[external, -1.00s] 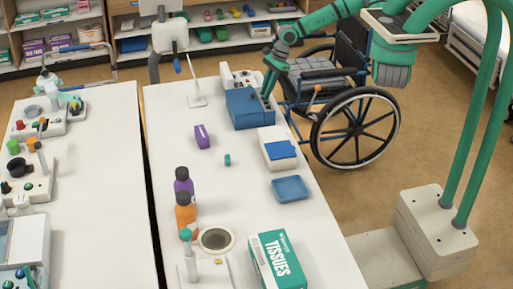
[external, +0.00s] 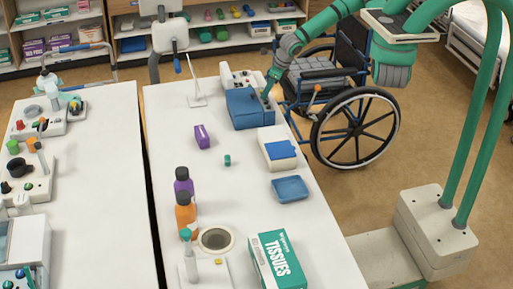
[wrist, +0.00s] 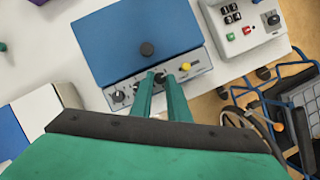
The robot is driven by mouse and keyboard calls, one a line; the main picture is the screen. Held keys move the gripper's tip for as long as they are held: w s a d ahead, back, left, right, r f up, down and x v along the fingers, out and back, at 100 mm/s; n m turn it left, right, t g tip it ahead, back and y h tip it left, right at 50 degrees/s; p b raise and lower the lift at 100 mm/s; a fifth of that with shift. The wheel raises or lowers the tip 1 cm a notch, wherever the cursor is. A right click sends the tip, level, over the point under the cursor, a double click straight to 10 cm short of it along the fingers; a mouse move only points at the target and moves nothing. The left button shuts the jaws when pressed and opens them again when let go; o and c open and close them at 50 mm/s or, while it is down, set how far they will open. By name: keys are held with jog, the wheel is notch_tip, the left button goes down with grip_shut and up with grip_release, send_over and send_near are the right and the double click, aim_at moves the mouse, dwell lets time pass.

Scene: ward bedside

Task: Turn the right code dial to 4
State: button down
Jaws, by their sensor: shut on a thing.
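The blue box (external: 248,108) stands at the far right edge of the white table. A left dial (wrist: 118,96) with a dark knob is clear of my gripper. My gripper (wrist: 158,82) is shut on the right code dial (wrist: 160,77), whose knob is partly hidden between the green fingertips. A yellow knob (wrist: 186,67) sits just right of it. The dial's number cannot be read. The gripper also shows in the external view (external: 268,92).
A white control unit (wrist: 245,22) with buttons stands beside the box. A white box with a blue top (external: 280,148) and a blue tray (external: 290,188) lie nearer on the table. A wheelchair (external: 350,110) stands close beyond the table edge.

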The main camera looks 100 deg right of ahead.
jog(key=m, duration=0.2)
jog(key=m+g+h, duration=0.1)
jog(key=m, duration=0.1)
jog(key=m+g, duration=0.1)
jog(key=m, duration=0.1)
jog(key=shift+w+a+m+h, duration=0.25)
jog(key=shift+w+m+h, duration=0.05)
jog(key=shift+w, duration=0.05)
jog(key=m, duration=0.2)
jog(key=m+g, duration=0.1)
jog(key=m, duration=0.1)
jog(key=m+g, duration=0.1)
jog(key=m, duration=0.1)
jog(key=shift+w, duration=0.25)
jog(key=c, duration=1.7)
grip_release()
jog(key=shift+w, duration=0.1)
jog(key=shift+a+r+h, duration=0.2)
jog(key=shift+r+h, duration=0.1)
jog(key=shift+r, duration=0.35)
jog(key=shift+g, duration=0.3)
jog(key=shift+v, duration=3.3)
jog(key=shift+a, duration=0.1)
